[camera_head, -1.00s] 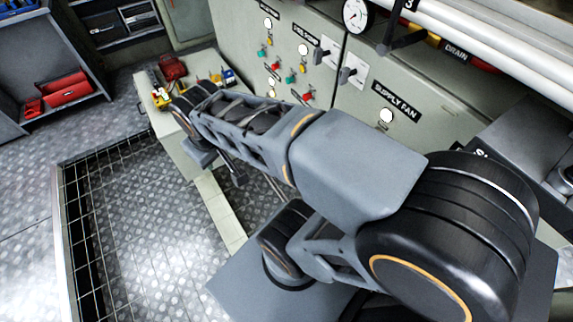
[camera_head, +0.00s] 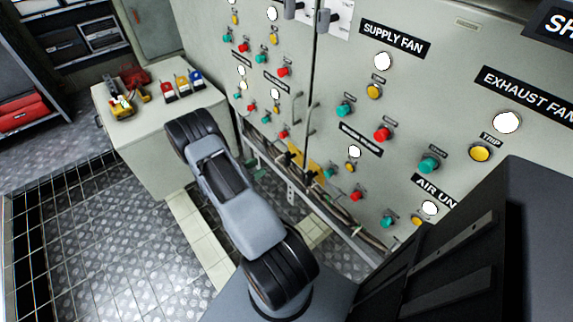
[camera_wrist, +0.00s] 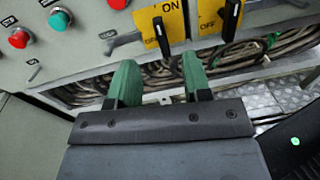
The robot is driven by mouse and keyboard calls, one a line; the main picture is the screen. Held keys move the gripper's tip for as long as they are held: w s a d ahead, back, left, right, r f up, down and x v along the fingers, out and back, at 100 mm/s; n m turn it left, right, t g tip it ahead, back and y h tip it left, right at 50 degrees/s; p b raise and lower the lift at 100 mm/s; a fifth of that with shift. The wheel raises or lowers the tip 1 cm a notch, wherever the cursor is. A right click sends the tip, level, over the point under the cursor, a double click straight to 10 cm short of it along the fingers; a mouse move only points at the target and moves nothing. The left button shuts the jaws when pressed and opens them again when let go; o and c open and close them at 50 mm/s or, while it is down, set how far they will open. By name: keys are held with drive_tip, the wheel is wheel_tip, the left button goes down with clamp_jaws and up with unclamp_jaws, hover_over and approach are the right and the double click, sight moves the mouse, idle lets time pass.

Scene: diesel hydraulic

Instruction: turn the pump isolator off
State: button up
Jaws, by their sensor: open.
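In the wrist view, two yellow plates with black lever handles sit on the lower panel, the left handle (camera_wrist: 162,38) and the right handle (camera_wrist: 232,20). ON and OFF marks show on the plates. Both levers stand roughly lengthwise, slightly tilted. I cannot read which one is the pump isolator. The yellow plates (camera_head: 308,168) also show small and partly hidden low on the panel in the head view. My gripper (camera_wrist: 160,66) is open and empty, its green fingertips apart just below the left plate in the picture. Contact with it cannot be told.
Grey cabinets with coloured buttons and lamps (camera_head: 382,62) fill the right. Two white switch plates (camera_head: 338,18) are at the top. A bench (camera_head: 150,140) holds red, blue and yellow items. Cables (camera_wrist: 200,68) run in an open trough below the yellow plates. Chequered floor lies left.

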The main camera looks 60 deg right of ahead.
sight(285, 157)
drive_tip(key=shift+n+t+h, duration=0.5)
drive_tip(key=shift+n, duration=0.3)
drive_tip(key=s+d+f, duration=0.1)
drive_tip(key=d, duration=0.3)
drive_tip(key=s+d+f+b, duration=0.1)
drive_tip(key=s+d, duration=0.1)
drive_tip(key=d, duration=0.3)
drive_tip(key=s+d+f, duration=0.1)
drive_tip(key=d+f, duration=0.1)
drive_tip(key=d, duration=0.2)
drive_tip(key=shift+s+d, duration=0.3)
drive_tip(key=shift+d, duration=0.1)
clamp_jaws()
